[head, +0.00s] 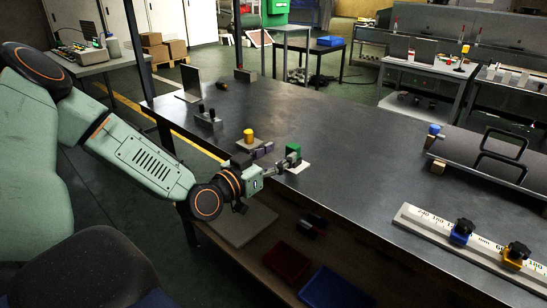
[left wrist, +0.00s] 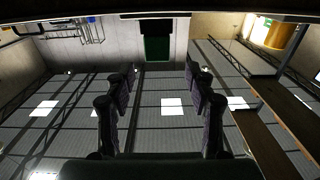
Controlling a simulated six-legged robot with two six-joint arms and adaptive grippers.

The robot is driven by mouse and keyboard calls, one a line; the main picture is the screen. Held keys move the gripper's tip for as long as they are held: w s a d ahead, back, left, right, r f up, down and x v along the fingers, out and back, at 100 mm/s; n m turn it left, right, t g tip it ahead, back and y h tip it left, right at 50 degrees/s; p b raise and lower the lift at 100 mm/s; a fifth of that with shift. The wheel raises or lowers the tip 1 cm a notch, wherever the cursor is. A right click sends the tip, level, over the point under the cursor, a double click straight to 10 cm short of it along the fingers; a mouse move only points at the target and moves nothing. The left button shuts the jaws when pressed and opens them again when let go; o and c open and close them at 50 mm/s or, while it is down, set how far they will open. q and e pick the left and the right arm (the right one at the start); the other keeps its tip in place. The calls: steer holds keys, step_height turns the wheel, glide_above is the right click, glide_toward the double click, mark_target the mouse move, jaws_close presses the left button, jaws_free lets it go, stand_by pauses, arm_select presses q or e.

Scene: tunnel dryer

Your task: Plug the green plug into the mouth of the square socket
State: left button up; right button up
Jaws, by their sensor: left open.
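A green plug-like block (head: 293,150) stands on a small white plate (head: 299,167) on the dark table. My left gripper (head: 287,163) is low over the table right beside this block, its fingers pointing towards it. In the left wrist view the two fingers of my left gripper (left wrist: 161,76) are spread, with nothing held between them. A green rectangle (left wrist: 157,47) shows beyond them; I cannot tell whether it is the plug or background. Small purple blocks (head: 263,151) stand left of the green block; I cannot make out a square socket mouth. My right gripper is out of view.
A yellow cylinder (head: 248,135) stands behind the purple blocks and shows upside down in the left wrist view (left wrist: 270,32). A grey block with pegs (head: 208,119) and an upright dark plate (head: 190,84) are farther back. A scaled rail (head: 455,240) lies right. The table's middle is clear.

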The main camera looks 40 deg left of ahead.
arm_select(q)
steer(key=shift+s+d, duration=0.1)
steer(key=shift+s, duration=0.55)
stand_by(0.5)
